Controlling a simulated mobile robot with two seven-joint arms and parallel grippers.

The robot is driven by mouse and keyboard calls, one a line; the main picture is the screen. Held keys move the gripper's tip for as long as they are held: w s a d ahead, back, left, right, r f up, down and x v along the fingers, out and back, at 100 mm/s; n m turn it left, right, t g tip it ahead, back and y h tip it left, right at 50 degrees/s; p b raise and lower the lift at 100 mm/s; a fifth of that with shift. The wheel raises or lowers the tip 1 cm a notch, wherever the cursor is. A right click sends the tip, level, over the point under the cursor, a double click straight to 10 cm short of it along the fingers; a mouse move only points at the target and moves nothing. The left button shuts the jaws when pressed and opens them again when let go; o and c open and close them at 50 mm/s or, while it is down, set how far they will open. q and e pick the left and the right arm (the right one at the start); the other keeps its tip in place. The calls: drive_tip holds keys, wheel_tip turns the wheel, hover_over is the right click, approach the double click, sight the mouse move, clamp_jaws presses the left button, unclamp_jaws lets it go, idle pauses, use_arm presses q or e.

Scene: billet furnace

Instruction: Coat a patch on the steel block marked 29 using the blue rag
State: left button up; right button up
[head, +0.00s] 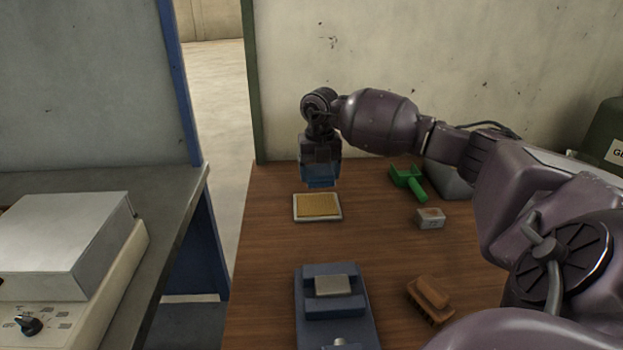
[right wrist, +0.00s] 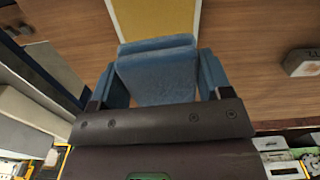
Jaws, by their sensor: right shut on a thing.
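My right gripper (head: 320,172) is shut on the blue rag (head: 320,182) and holds it just behind and above a shallow pale tray (head: 296,218) with a yellow pad (head: 317,205). In the right wrist view the folded rag (right wrist: 157,75) sits between the fingers, and the yellow pad (right wrist: 155,22) shows beyond it. A plain-looking steel block (head: 333,286) sits in a blue vise (head: 318,270). Another small steel block (head: 430,219) lies on the table to the right, with a brownish patch on top. I cannot read a 29 on either block. My left gripper is not in view.
A grey bench with a boxy device (head: 62,240) stands at left, across a gap. A wall closes the back.

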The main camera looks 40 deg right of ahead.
sight(316, 203)
drive_tip(key=shift+w+a+f, duration=0.1)
drive_tip(key=shift+w+a, duration=0.05)
drive_tip(key=shift+w, duration=0.25)
drive_tip(key=shift+s+f, duration=0.15)
drive_tip(key=shift+f, duration=0.2)
drive_tip(key=shift+f+b, duration=0.4)
drive_tip(key=shift+f, duration=0.35)
drive_tip(key=shift+f+b, duration=0.3)
drive_tip(key=shift+f, duration=0.45)
wheel_tip(316, 203, down, 2)
drive_tip(key=shift+b, duration=0.35)
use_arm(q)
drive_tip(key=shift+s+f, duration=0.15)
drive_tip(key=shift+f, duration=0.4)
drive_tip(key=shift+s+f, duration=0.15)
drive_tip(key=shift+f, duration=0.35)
use_arm(e)
drive_tip(key=shift+f, duration=0.1)
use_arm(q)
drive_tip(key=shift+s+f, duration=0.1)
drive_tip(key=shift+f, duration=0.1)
use_arm(e)
drive_tip(key=shift+f, duration=0.6)
